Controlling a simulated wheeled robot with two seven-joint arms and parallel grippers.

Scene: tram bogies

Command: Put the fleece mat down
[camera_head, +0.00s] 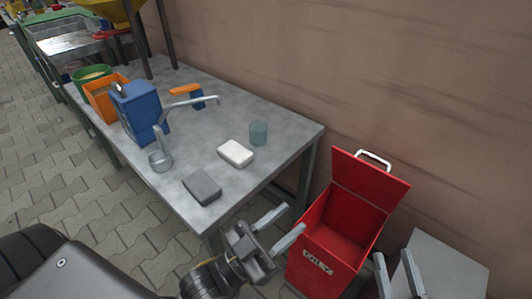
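A dark grey pad (202,187) lies flat near the table's front edge. A white block-like pad (236,153) lies behind and to the right of it. I cannot tell whether either is the fleece mat; no other mat is clear in view. My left gripper (280,227) is off the table's right front corner, in front of the red bin, with its fingers apart and nothing visible between them. My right gripper (398,276) is at the bottom right, in front of a grey box, with its fingers apart and no held thing visible.
The grey table (215,215) holds a blue box (138,112) with a metal spout and cup, an orange bin (104,98), an orange-and-blue tool (190,95) and a grey-green cylinder (258,133). A red open-lidded bin (318,262) marked "OILY" and a grey box (452,265) stand right.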

